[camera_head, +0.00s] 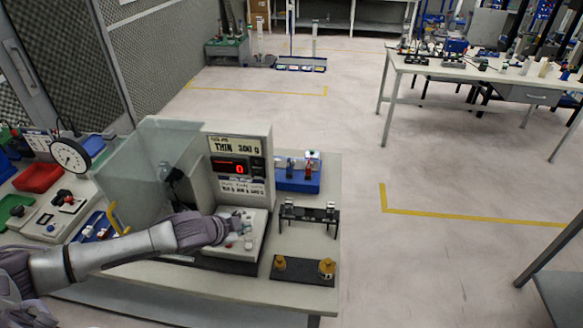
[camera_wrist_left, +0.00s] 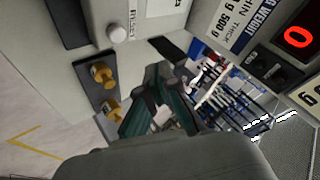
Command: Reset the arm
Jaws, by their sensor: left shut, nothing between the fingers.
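My left arm comes in from the left in the head view. Its gripper (camera_head: 236,226) is over the front control panel of the weighing machine (camera_head: 238,150), close to the panel's buttons. In the left wrist view the gripper (camera_wrist_left: 150,105) is shut and empty, with dark green fingers. A white round button (camera_wrist_left: 117,33) labelled RESET shows beside it, apart from the fingers. The machine's red display (camera_head: 231,167) reads 0, and it shows large in the wrist view (camera_wrist_left: 298,37). My right gripper is not in view.
A black tray (camera_head: 303,271) with brass weights lies at the table's front right, with a black rack (camera_head: 308,215) behind it. A clear shield (camera_head: 150,165) stands left of the display. Open floor lies right.

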